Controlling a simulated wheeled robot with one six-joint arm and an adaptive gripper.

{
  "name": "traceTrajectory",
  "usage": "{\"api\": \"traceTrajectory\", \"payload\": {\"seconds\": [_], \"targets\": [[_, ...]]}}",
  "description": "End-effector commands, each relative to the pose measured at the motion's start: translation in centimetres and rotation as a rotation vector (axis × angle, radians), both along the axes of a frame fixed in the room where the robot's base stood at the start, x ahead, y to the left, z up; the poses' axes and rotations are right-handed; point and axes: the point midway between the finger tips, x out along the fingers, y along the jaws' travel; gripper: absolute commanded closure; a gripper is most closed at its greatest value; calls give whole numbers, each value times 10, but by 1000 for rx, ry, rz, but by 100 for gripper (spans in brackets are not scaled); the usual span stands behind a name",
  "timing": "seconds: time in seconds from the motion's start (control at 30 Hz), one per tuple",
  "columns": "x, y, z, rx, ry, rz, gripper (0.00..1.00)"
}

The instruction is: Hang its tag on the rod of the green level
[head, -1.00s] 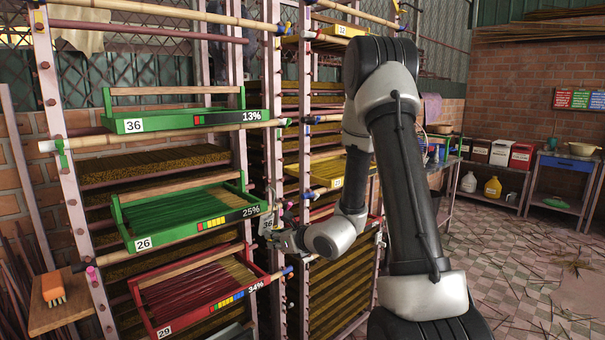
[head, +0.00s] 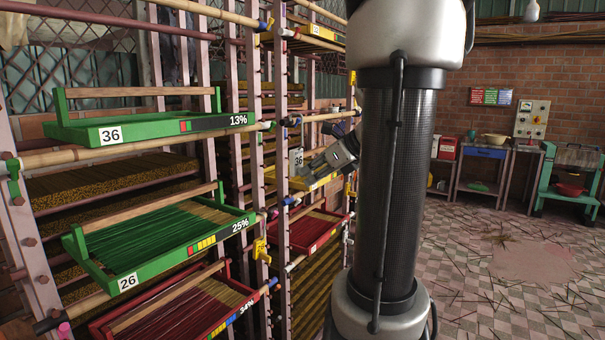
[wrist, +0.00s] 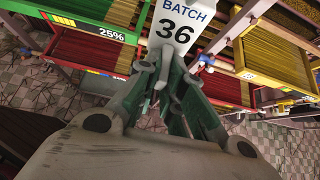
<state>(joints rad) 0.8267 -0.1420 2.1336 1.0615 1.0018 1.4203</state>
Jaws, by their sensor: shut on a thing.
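A white tag reading "BATCH 36" (wrist: 172,28) is held between the fingertips of my gripper (wrist: 155,72) in the wrist view. In the head view the tag (head: 297,159) hangs upright in front of a pink rack post, and my gripper (head: 312,165) is to its right. Green tray 36 (head: 95,131), marked 13%, sits at the upper left. Green tray 26 (head: 105,277), marked 25%, is on the level below.
A red tray (head: 185,312) marked 34% is lower left. A second rack with yellow tray (head: 315,180) and red tray (head: 300,232) stands behind the tag. A yellow fitting (head: 262,250) is on the near post. The tiled floor (head: 520,265) at right is open, with scattered sticks.

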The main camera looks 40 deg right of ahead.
Motion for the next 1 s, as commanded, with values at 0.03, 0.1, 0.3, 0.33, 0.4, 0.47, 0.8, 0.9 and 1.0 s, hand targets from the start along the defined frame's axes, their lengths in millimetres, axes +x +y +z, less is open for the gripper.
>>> {"api": "traceTrajectory", "payload": {"seconds": [0.03, 0.1, 0.3, 0.33, 0.4, 0.47, 0.8, 0.9, 1.0], "targets": [[0, -1, 1, 0, 1, -1, 100], [3, 1, 1, 0, 1, -1, 100], [18, 7, 0, 1, 1, 2, 100], [20, 8, 0, 1, 2, 2, 100], [26, 10, 0, 0, 1, 2, 100], [31, 11, 0, 0, 1, 2, 100], [60, 22, 0, 1, 0, 1, 100], [68, 25, 0, 0, 0, 2, 100], [76, 28, 0, 2, 1, 2, 100]]}}
